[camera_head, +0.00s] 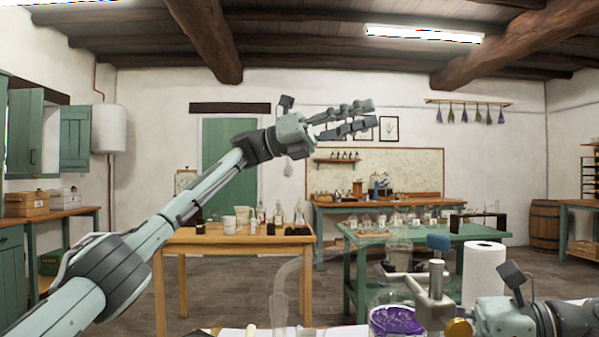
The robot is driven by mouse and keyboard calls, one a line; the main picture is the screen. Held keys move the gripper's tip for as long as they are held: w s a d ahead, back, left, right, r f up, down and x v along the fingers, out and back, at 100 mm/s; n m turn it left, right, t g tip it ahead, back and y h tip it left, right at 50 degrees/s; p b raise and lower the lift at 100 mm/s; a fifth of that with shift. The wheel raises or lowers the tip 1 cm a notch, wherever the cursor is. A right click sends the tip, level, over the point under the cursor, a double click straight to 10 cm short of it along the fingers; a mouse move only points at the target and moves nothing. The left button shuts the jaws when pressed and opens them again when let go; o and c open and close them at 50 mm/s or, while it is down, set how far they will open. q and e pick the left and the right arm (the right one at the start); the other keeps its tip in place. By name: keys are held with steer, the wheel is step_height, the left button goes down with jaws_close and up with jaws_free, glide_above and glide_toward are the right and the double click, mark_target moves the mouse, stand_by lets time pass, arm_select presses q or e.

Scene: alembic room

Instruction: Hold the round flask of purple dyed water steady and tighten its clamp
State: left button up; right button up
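The round flask (378,298) stands low in the head view, right of centre, with purple dyed water (397,321) in it. A grey metal clamp (432,287) is at its right side, with a blue knob (438,243) on top and a brass knob (458,328) low on the right. My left gripper (371,114) is raised high above and far from the flask, empty, its fingers apart and pointing right. My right gripper (476,318) is at the bottom right, close beside the brass knob. Its fingers are not clear, so I cannot tell its opening or contact.
A white paper roll (484,272) stands behind my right gripper. Clear tubular glassware (287,285) stands left of the flask. A wooden table (190,238) with bottles and a green table (360,243) with glassware stand farther back. The air around my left gripper is free.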

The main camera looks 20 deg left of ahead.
arm_select(q)
steer(key=w+a+r+n+t+h, duration=0.1)
steer(key=w+a+n+t+h, duration=0.2)
steer(key=a, duration=1)
steer(key=w+n+t, duration=0.1)
steer(key=n+t, duration=0.2)
steer(key=t, duration=0.1)
steer(key=shift+r+n, duration=0.2)
steer(key=shift+n, duration=0.2)
steer(key=shift+o, duration=0.5)
steer(key=shift+a, duration=0.1)
steer(key=o, duration=0.4)
steer(key=m+g+y, duration=0.6)
steer(key=g+y, duration=0.2)
steer(key=y, duration=0.5)
glide_above(437, 235)
steer(key=s, duration=0.2)
step_height(437, 235, down, 6)
steer(key=r, duration=0.1)
steer(key=s+a+f+n+t+y, duration=0.2)
steer(key=a+f+n+t+y, duration=0.15)
steer(key=y, duration=0.45)
steer(key=x, duration=1.1)
steer(key=shift+w+d, duration=0.3)
steer(key=shift+w, duration=0.05)
steer(key=shift+c, duration=0.3)
